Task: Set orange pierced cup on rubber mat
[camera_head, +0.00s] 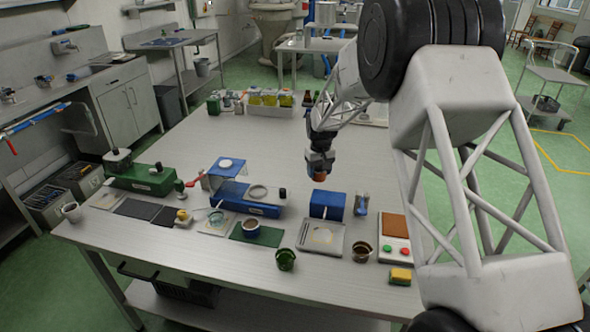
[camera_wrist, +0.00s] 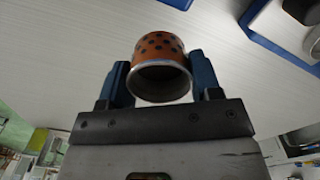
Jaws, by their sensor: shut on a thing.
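The orange pierced cup (camera_wrist: 160,48) has dark round holes and a metal rim, and its open end faces the wrist camera. My gripper (camera_wrist: 161,78) is shut on it, with a blue finger on each side. In the head view my gripper (camera_head: 320,165) points down above the table's middle right, and a small orange part of the cup (camera_head: 320,177) shows beneath it, clear of the tabletop. A dark flat mat (camera_head: 137,209) lies at the table's front left; a green mat (camera_head: 245,236) lies nearer the middle under a cup. I cannot tell which is rubber.
A blue box (camera_head: 327,205) stands just below my gripper in the picture. The table's back middle is bare.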

